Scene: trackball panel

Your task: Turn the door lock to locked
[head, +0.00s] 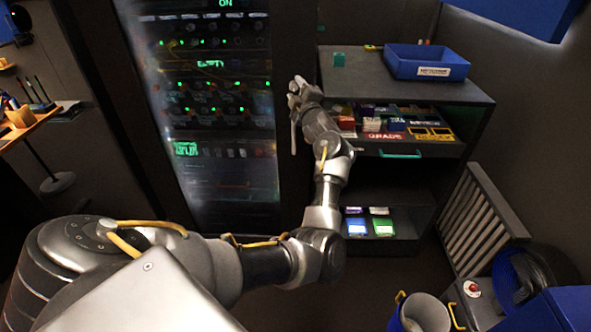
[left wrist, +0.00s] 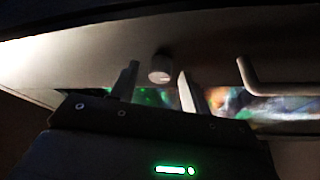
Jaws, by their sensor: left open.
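The door lock is a small round grey knob (left wrist: 160,68) on a pale door frame in the left wrist view. My left gripper (left wrist: 157,70) is open, with one finger to each side of the knob. The gap between fingers and knob looks clear, and I cannot tell how deep the fingers reach. In the head view my left gripper (head: 297,93) is at the right edge of the dark glass cabinet door (head: 215,170), and it hides the knob there. The knob's turn position is too dark to read. My right gripper is not in view.
A bent door handle (left wrist: 245,78) is close to the right of the knob; it hangs below the gripper in the head view (head: 293,137). A shelf unit (head: 460,95) with a blue bin (head: 427,62) stands to the right. A bucket (head: 425,312) is at the lower right.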

